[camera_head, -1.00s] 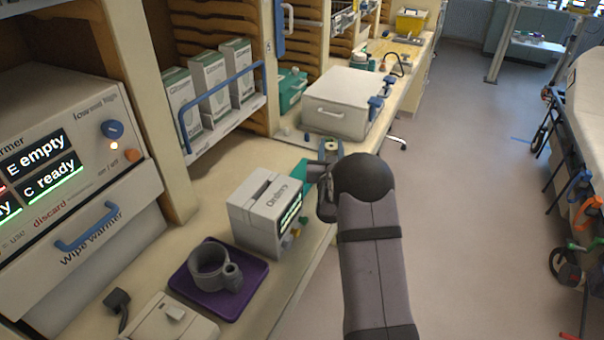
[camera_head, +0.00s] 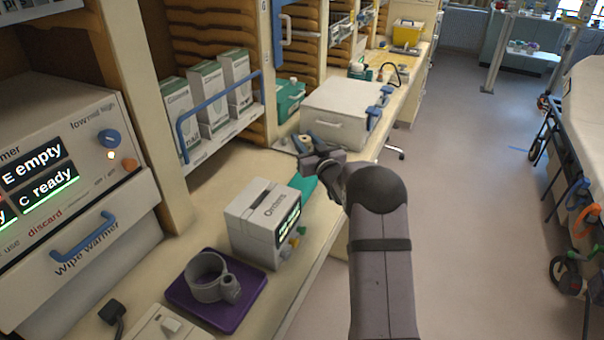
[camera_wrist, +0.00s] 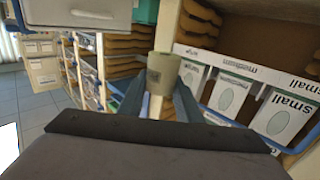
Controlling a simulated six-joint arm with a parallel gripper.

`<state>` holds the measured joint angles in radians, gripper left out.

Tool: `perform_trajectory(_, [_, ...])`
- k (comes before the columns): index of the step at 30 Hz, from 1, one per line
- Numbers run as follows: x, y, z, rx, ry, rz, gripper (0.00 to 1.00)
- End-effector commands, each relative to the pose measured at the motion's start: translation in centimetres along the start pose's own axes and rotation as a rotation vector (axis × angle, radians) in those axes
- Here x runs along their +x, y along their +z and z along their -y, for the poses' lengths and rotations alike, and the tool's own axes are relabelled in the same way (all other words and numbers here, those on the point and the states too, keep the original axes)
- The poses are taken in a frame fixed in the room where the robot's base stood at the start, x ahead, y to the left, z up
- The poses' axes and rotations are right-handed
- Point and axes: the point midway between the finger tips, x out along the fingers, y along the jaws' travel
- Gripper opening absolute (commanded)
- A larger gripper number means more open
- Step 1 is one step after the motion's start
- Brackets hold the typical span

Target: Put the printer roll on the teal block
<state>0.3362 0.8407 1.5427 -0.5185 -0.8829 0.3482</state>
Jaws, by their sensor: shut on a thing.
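The printer roll (camera_wrist: 163,72) is a small pale beige cylinder with a hole in its end. In the wrist view it sits between the two fingertips of my gripper (camera_wrist: 160,98), which is shut on it. In the head view my gripper (camera_head: 303,142) is over the counter, beyond the teal block, and the roll (camera_head: 307,140) shows only small between the fingers. The teal block (camera_head: 304,186) lies on the counter behind the grey-white printer, partly hidden by it. Nothing is seen resting on its visible part.
The printer (camera_head: 264,222) stands near the counter's front edge. A white box (camera_head: 338,110) with a handle stands beyond my gripper. A purple tray (camera_head: 232,310) holds a grey ring-shaped part (camera_head: 207,278). Cartons (camera_head: 207,97) stand on the shelf at left. Counter left of the teal block is clear.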

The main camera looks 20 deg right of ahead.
Motion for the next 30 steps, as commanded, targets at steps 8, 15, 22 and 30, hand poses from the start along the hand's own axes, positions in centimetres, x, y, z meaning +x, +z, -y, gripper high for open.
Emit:
perform_trajectory(8, [0.0,3.8,0.0,0.001,0.001,0.003,0.09])
perform_trajectory(15, [0.0,4.8,0.0,-0.002,0.0,-0.001,0.09])
perform_trajectory(22, [-0.1,6.2,0.0,0.0,0.001,0.004,0.09])
perform_trajectory(30, [-0.1,8.8,0.0,-0.001,0.001,0.001,0.09])
